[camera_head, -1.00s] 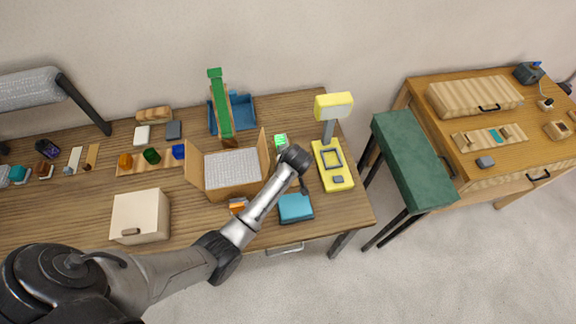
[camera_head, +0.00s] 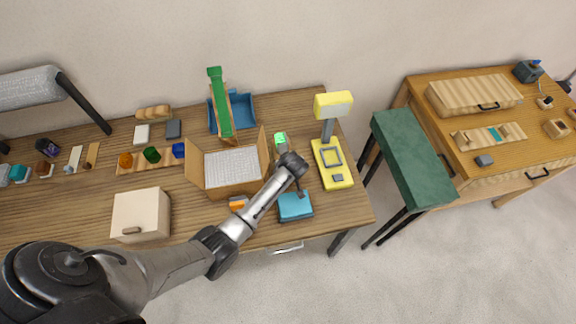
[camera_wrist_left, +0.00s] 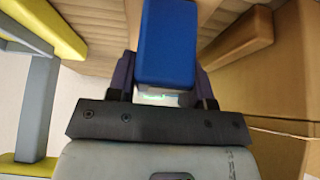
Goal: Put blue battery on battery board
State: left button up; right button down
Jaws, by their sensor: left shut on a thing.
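My left gripper (camera_wrist_left: 162,82) is shut on a blue battery (camera_wrist_left: 168,36), a blue block between its two dark fingers in the left wrist view. In the head view my left arm reaches to the right side of the near table, and its wrist (camera_head: 291,164) hides the fingers and the battery. A wooden board (camera_head: 124,169) with an orange, a green and a blue piece lies left of the open box. Another wooden board (camera_head: 513,131) with a teal piece lies on the right table. I cannot tell which is the battery board. My right gripper is not in view.
An open cardboard box (camera_head: 252,180) stands left of my wrist. A yellow device (camera_head: 332,168) stands close on its right. A green-lit item (camera_head: 281,139) is just behind, and a teal box (camera_head: 295,207) lies in front. A green-topped stool (camera_head: 412,160) stands between the tables.

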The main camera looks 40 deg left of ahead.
pick_arm(q)
jog(key=o, duration=1.1)
jog(key=shift+r, duration=0.15)
jog(key=v, duration=1.2)
jog(key=s+d+m+h, duration=0.1)
jog(key=s+m, duration=0.3)
jog(key=s, duration=0.6)
jog(key=s+d+m+h, duration=0.2)
jog(key=s+d+m, duration=0.2)
jog(key=s, duration=0.6)
jog(key=s+d+m+h, duration=0.2)
jog(key=s+m, duration=0.2)
jog(key=s, duration=0.6)
jog(key=shift+d+r, duration=0.2)
jog(key=shift+r, duration=0.2)
